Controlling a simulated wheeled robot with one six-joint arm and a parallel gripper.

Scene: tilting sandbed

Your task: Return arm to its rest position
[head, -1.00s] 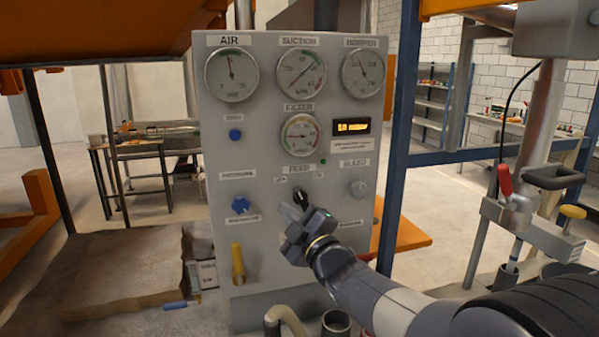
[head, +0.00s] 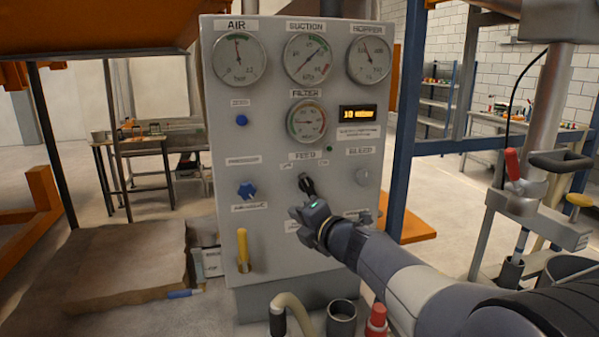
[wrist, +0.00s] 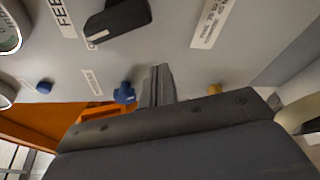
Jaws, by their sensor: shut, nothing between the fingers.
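My gripper (head: 297,211) is in front of the grey control panel (head: 222,170), just below the black FEED knob (head: 307,185) in the head view. In the wrist view its two fingers (wrist: 158,80) are together with nothing between them. The FEED knob (wrist: 118,20) is also in the wrist view, above the fingertips and apart from them. My arm reaches in from the lower right, and the gripper hides part of the panel's lower labels.
The panel carries several gauges, a blue knob (head: 246,190), a yellow lever (head: 243,250) and a BLEED knob (head: 362,177). A blue post (head: 407,130) rises to the right.

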